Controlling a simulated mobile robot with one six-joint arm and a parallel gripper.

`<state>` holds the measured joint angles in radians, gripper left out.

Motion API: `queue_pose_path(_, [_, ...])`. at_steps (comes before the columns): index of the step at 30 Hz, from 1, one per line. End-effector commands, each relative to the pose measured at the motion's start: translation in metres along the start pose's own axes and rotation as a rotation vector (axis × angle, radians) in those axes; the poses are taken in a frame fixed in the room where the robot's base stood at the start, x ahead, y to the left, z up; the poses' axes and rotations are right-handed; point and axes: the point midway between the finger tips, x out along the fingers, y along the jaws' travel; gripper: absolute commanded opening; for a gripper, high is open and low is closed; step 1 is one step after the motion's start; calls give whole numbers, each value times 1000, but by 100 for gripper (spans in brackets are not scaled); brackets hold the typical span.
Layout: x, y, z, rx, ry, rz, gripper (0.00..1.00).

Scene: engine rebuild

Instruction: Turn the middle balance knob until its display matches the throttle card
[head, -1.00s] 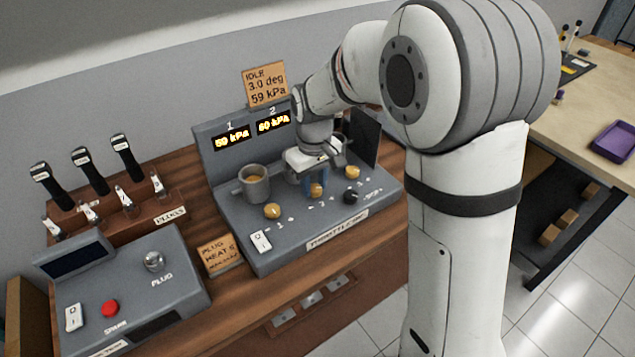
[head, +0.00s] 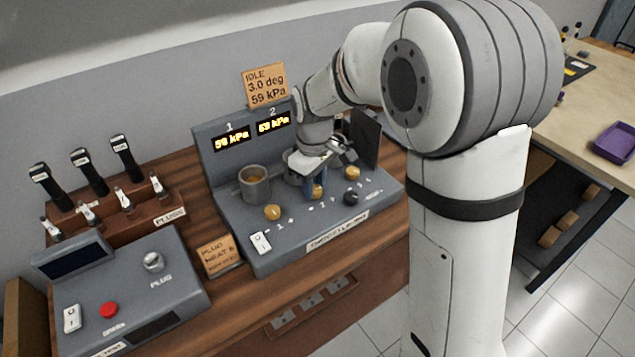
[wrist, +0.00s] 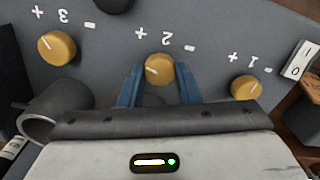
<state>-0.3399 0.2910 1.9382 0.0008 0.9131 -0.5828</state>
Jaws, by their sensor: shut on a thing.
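The throttle panel (head: 285,235) stands on the wooden bench. Its middle balance knob, number 2 (wrist: 160,69), is yellow with a pale pointer line. My gripper (wrist: 160,76) is shut on this knob, one blue finger on each side. In the head view my gripper (head: 312,186) covers part of the knob. Display 2 (head: 273,124) is lit in yellow kPa digits, too blurred to read surely. Display 1 (head: 231,141) seems to read about 59 kPa. The throttle card (head: 266,86) above says IDLE, 3.0 deg, 59 kPa.
Knob 1 (wrist: 246,88) and knob 3 (wrist: 57,48) flank the middle knob. A grey cup-like port (head: 254,184) and a white switch (head: 261,242) are on the panel. A black knob (head: 351,196) sits at right. The plug tester (head: 130,285) is to the left.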

Motion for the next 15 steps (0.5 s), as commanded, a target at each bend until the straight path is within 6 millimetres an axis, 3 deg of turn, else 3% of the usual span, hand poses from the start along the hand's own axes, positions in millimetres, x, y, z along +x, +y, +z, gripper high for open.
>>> queue_pose_path(1, [-1,2,0,0,0,4,8])
queue_pose_path(2, [-1,2,0,0,0,4,31])
queue_pose_path(3, [-1,2,0,0,0,4,34])
queue_pose_path(10, [0,1,0,0,0,2,52])
queue_pose_path(15, [0,0,0,0,0,2,52])
